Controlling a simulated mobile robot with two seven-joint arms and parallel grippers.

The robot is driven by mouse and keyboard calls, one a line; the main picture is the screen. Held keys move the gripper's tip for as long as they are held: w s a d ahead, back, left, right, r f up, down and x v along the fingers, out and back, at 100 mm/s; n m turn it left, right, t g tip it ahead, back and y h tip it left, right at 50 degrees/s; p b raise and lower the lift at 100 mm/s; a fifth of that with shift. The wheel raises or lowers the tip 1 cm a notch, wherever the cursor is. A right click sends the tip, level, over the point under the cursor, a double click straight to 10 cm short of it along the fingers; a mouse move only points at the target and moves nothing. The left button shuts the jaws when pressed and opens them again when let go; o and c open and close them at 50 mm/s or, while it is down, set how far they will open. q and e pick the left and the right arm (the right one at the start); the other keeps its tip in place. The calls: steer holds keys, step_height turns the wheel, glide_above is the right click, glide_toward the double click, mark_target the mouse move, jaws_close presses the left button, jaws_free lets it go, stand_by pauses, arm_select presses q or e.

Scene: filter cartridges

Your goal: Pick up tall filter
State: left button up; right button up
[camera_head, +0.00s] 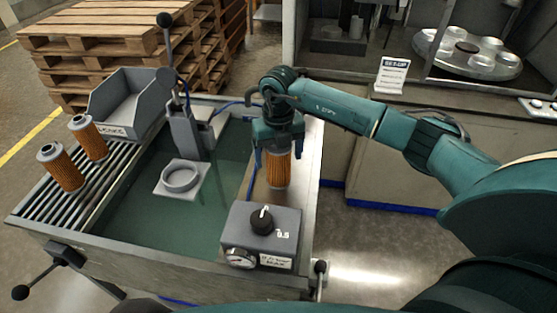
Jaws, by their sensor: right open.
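An orange pleated filter (279,172) stands upright on the right ledge of the tank bench. My right gripper (278,155) points down over it from above. Two more orange filters with grey caps, a front one (62,170) and a back one (88,138), stand on the roller rack at the left. My left gripper is not in view.
A grey control box (262,235) with a black knob stands in front of the filter. A grey bin (125,102), a lever fixture (185,130) and a white ring seat (181,179) are to the left. A machine with a round tray (466,68) stands behind right.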

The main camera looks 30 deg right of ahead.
steer(key=shift+f, duration=0.2)
steer(key=shift+c, duration=0.5)
steer(key=c, duration=0.9)
steer(key=shift+r, duration=0.1)
steer(key=shift+c, duration=0.2)
